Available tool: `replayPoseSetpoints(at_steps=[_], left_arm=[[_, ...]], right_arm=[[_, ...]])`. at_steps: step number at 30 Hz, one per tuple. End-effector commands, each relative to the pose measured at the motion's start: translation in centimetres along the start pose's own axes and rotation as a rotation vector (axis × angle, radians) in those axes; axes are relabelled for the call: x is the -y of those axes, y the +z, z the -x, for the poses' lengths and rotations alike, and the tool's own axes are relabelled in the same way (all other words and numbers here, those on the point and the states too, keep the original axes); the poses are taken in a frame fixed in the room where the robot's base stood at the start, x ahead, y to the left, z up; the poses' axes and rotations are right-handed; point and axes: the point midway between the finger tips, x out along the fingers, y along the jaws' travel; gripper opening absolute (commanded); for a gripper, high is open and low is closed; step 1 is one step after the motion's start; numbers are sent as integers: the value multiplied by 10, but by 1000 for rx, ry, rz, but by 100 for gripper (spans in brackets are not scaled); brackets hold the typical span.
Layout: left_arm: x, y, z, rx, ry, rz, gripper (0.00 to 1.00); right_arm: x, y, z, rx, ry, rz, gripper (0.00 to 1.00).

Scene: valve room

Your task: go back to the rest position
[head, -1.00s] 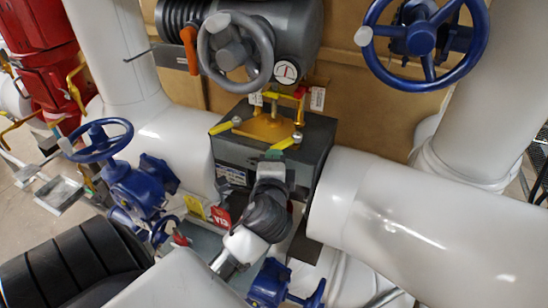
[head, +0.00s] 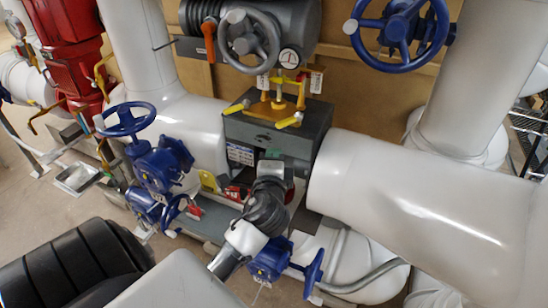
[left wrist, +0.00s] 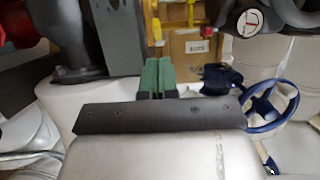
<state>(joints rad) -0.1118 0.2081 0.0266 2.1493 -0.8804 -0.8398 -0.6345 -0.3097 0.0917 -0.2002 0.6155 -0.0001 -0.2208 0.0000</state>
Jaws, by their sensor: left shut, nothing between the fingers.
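My left gripper (head: 271,155) is in front of the lower front face of the grey box (head: 252,131) in the head view. Its arm comes up from the bottom, and the wrist hides part of the gripper. In the left wrist view its green fingers (left wrist: 158,76) are together, with nothing between them. I cannot tell whether the fingertips touch the box. My right gripper is in neither view.
A grey handwheel (head: 248,40) is above the box, and a blue handwheel (head: 400,28) is at upper right. A blue valve (head: 158,160) stands left of my arm. A thick white pipe (head: 410,195) fills the right. Bare floor (head: 60,212) shows at left.

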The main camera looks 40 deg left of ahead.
Motion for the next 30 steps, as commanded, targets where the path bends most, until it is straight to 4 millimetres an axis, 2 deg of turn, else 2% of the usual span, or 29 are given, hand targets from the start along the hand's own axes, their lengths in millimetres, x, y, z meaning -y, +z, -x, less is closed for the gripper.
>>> replayPoseSetpoints(at_steps=[5, 14, 20, 23, 25, 26, 27, 29, 30], left_arm=[[0, 0, -2, -1, -1, 0, 0], [0, 0, -1, -1, 0, 0, 0], [-5, -1, -2, -5, 10, 1, 0], [-32, -7, -5, -27, 68, 12, 0], [-68, -15, -6, -55, 145, 27, 0], [-87, -18, -6, -68, 187, 37, 0], [-116, -22, -4, -85, 249, 53, 0], [-162, -27, 2, -107, 348, 84, 0], [-192, -30, 9, -118, 415, 108, 0]], right_arm=[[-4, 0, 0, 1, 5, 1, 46], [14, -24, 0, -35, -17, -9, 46], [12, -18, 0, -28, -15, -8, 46], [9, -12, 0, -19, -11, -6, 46], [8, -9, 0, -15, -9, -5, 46], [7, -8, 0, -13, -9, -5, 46], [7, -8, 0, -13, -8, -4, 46], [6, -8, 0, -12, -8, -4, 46], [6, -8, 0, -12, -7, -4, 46]])
